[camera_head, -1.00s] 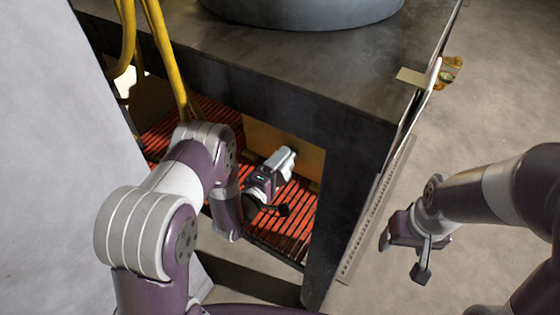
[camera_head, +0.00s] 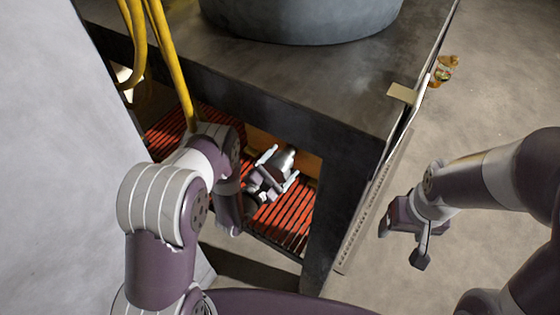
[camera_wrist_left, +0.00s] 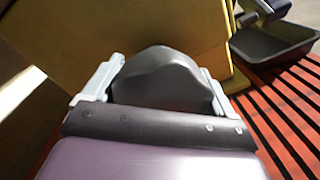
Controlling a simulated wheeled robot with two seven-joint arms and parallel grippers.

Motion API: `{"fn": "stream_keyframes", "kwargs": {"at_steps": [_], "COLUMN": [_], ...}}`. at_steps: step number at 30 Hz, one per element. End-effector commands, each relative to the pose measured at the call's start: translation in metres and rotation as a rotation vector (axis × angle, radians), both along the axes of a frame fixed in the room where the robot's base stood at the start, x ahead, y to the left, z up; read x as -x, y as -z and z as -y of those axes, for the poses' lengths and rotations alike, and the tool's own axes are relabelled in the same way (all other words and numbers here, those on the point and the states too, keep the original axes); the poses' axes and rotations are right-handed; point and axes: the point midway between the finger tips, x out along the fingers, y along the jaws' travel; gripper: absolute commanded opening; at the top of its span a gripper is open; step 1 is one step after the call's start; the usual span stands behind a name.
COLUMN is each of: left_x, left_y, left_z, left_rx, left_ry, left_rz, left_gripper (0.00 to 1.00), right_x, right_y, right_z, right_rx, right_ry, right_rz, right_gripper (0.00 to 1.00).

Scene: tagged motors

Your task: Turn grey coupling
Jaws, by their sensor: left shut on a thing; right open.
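The grey coupling (camera_head: 287,157) is a light metallic cylinder inside the opening under the dark bench, above a red slatted floor. My left gripper (camera_head: 283,166) reaches in from the left, with one pale finger on each side of the coupling, and is shut on it. In the left wrist view, a rounded dark grey body (camera_wrist_left: 165,75) fills the space between the two fingers, in front of a yellow panel; its far side is hidden. My right gripper (camera_head: 404,232) is open and empty, over the floor right of the bench.
The dark bench (camera_head: 300,85) carries a large grey round body (camera_head: 310,15). Yellow hoses (camera_head: 172,65) hang at its left, close to my left arm. A grey tray (camera_wrist_left: 272,45) sits on the red slats (camera_wrist_left: 285,115). The floor at right is mostly clear.

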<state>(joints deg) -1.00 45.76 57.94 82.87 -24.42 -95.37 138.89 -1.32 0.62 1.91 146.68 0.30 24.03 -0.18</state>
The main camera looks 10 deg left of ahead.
Motion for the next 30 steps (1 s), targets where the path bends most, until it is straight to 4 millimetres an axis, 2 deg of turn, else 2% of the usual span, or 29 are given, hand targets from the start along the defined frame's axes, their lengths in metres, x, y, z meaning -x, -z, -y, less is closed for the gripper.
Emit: {"fn": "stream_keyframes", "kwargs": {"at_steps": [12,30], "left_x": [0.0018,0.0016], "left_y": [0.0016,0.0016], "left_z": [0.0012,0.0013], "left_rx": [0.182,0.214], "left_ry": [0.005,0.005], "left_rz": [-0.082,-0.093], "left_gripper": [0.55,0.55], "right_x": [0.0000,0.0000], "right_y": [-0.0087,-0.0095], "right_z": [0.0000,0.0000], "right_rx": [0.000,0.000], "right_ry": [0.000,0.000], "right_rz": [0.000,0.000], "right_gripper": [0.69,0.69]}}
